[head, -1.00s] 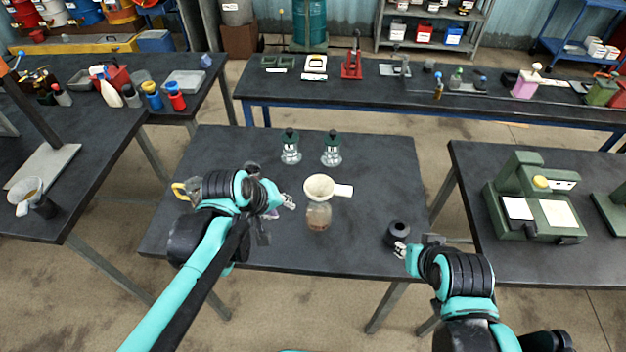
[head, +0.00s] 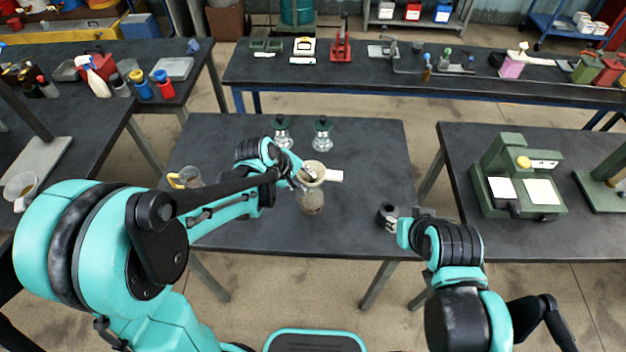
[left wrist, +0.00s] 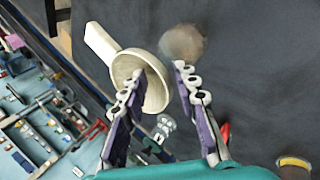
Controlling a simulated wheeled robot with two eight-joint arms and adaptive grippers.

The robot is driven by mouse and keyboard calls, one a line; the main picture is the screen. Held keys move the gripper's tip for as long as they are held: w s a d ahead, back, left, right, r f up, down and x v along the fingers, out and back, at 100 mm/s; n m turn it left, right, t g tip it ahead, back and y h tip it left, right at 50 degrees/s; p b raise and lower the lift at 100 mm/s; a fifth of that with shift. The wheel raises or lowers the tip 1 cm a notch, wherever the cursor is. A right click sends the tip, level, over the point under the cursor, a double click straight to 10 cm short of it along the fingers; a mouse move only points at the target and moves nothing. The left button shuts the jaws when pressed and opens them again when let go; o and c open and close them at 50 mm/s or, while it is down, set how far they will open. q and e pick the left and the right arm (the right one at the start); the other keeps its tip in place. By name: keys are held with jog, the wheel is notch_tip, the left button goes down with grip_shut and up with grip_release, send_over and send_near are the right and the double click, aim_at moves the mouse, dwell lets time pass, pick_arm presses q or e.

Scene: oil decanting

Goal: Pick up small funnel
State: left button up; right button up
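The small cream funnel (head: 318,167), with a flat handle pointing right, sits on top of a glass jar (head: 311,203) with brownish contents on the middle table. My left gripper (head: 304,178) is at the left side of the funnel bowl. In the left wrist view the funnel (left wrist: 100,45) shows close up, and the fingers of my left gripper (left wrist: 158,72) are spread. One fingertip overlaps the bowl and the other is just outside the rim. My right gripper (head: 392,222) is beside a small black cylinder (head: 386,211); whether it grips it is unclear.
Two glass bottles with green tops, the left bottle (head: 282,134) and the right bottle (head: 322,136), stand behind the funnel. A yellow-handled jug (head: 188,178) stands at the left of the middle table (head: 375,150). The table's right half is mostly clear.

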pick_arm(q)
jog(key=shift+f, duration=0.1)
jog(key=shift+c, duration=0.4)
grip_shut()
